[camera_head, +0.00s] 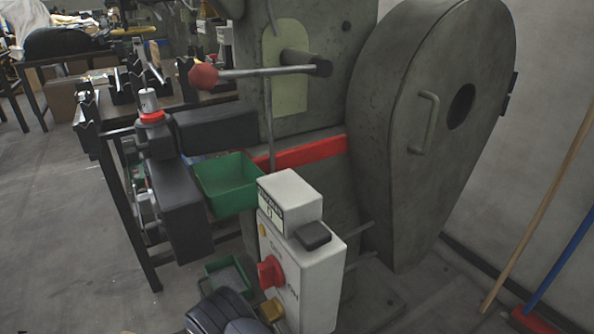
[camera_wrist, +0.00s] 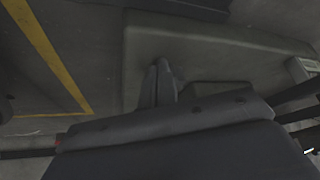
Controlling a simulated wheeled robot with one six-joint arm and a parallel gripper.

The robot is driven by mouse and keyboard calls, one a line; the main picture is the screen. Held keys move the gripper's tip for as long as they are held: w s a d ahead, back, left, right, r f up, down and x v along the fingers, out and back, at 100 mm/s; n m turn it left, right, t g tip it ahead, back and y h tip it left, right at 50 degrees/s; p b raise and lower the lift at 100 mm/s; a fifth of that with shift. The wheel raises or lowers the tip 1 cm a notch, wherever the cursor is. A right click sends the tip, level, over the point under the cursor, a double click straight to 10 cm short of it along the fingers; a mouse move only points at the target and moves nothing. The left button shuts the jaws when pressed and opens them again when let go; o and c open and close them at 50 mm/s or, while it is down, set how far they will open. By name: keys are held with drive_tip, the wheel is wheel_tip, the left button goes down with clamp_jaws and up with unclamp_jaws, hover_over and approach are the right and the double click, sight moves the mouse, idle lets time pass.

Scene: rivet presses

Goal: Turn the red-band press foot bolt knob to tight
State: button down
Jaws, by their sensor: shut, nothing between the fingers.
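The press with the red band (camera_head: 305,152) stands in the middle of the head view, a large grey-green machine body. I cannot make out its foot bolt knob in either view. In the wrist view my gripper (camera_wrist: 160,64) points away from the camera with its two dark fingers together, shut and empty. Behind the fingers is a grey slab (camera_wrist: 215,50) on the floor, which looks like a machine's base. I cannot tell whether the fingertips touch it. The lower part of the wrist view is filled by my gripper's dark body.
A grey control box (camera_head: 318,265) with a red knob (camera_head: 271,272) stands before the press. Green bins (camera_head: 228,190) are beside it. A red-ball lever (camera_head: 204,77) sticks out leftward. A broom (camera_head: 535,318) leans at right. A yellow line (camera_wrist: 55,55) crosses open floor.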

wheel_tip(320, 180, up, 6)
drive_tip(key=p, duration=0.4)
drive_tip(key=shift+s, duration=0.15)
drive_tip(key=shift+s, duration=0.1)
